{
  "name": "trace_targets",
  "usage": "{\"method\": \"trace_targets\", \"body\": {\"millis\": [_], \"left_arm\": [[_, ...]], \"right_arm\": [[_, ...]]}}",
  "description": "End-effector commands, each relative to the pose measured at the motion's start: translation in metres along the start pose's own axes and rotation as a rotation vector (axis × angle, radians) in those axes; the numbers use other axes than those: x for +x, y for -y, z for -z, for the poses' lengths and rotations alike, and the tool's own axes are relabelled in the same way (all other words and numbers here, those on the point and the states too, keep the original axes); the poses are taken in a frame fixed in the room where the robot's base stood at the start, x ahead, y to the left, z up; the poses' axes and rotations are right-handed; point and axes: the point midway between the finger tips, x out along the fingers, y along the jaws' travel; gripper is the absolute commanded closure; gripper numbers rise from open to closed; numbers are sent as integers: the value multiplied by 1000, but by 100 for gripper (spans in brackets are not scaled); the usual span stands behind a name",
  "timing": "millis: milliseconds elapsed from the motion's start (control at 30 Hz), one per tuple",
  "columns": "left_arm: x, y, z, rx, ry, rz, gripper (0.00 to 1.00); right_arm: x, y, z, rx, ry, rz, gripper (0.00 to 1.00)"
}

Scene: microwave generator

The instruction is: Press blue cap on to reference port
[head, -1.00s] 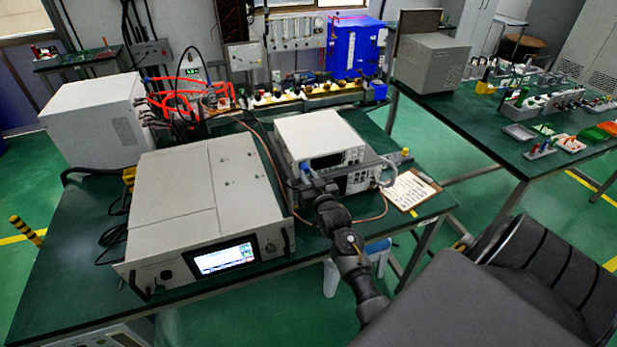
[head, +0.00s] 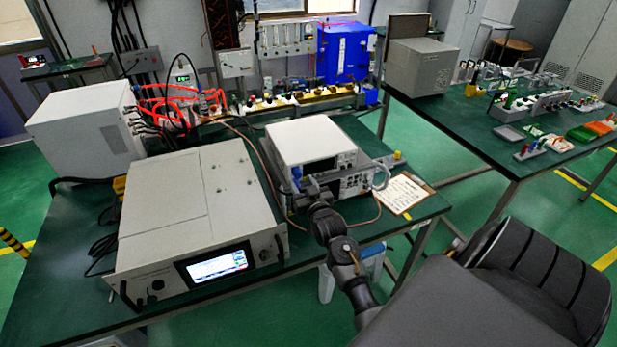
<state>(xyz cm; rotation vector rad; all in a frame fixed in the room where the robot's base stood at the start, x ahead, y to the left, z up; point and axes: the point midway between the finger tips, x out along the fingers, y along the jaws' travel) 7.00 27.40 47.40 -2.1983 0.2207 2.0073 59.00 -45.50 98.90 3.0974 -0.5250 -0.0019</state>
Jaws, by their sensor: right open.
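The white bench instrument (head: 306,137) stands on the green bench, with a display and buttons on its front panel. A small blue piece (head: 297,174), likely the blue cap, shows at the left end of that front. My right gripper (head: 311,180) is open in front of the panel, close to the blue piece. I cannot tell whether they touch. My gripper and wrist cover part of the lower panel, and the reference port cannot be made out. My left gripper is not in view.
A large grey generator (head: 190,200) with a lit screen (head: 216,264) stands left of the instrument. A copper-coloured cable runs between them. A second bench (head: 460,118) stands beyond a floor gap.

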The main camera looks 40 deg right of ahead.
Motion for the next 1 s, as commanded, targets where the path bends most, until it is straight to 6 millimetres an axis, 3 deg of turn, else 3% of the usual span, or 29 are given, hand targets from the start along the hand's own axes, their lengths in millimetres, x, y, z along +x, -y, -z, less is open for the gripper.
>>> {"method": "trace_targets", "body": {"millis": [300, 500, 1000], "left_arm": [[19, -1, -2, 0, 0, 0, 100], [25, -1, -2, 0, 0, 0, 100], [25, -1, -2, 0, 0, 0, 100]], "right_arm": [[-62, 0, -4, -1, 1, 1, 55], [-86, 0, -2, 0, 0, 0, 55], [-93, 0, 0, 0, 0, 0, 55]]}}
